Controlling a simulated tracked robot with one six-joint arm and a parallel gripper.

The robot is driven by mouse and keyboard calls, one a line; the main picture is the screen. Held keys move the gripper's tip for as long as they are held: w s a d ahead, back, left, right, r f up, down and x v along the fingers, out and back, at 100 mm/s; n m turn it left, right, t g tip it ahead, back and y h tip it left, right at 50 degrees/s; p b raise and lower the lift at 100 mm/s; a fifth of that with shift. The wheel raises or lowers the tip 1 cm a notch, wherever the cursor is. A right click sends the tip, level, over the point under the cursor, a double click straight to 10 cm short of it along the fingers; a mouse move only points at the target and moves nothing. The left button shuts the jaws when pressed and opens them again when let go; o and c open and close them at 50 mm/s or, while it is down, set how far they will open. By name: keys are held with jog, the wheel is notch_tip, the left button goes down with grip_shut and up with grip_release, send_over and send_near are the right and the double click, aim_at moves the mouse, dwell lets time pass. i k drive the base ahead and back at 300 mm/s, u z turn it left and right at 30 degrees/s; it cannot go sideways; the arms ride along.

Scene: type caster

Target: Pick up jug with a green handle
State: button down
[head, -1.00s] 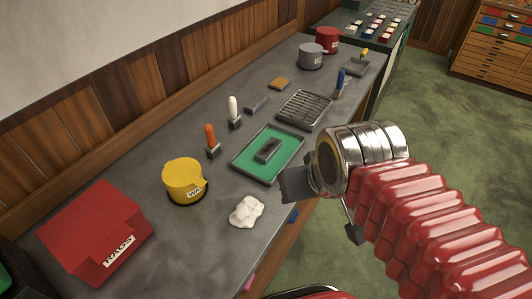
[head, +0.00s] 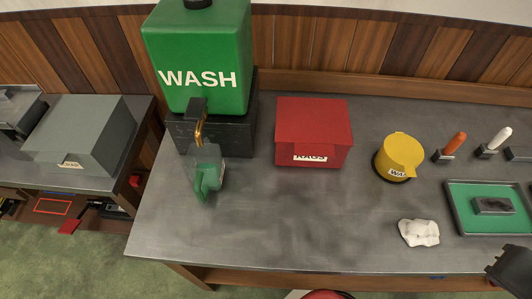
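The jug with a green handle (head: 207,182) stands on the grey bench top, left of centre in the head view. Its body looks clear, and its green handle faces the front of the bench. It is below the brass tap of the green WASH tank (head: 197,60). Part of my gripper (head: 503,268) shows at the lower right edge, far to the right of the jug and apart from it. Most of the gripper is cut off by the frame, so its opening cannot be judged.
A red rags box (head: 313,135) stands right of the jug. Further right are a yellow pot (head: 400,157), a white crumpled rag (head: 419,232) and a green-lined tray (head: 460,220). A grey box (head: 80,135) is on a separate bench at left. The bench front before the jug is clear.

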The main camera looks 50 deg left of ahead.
aim_at(204, 165)
jog(key=u, duration=4.55)
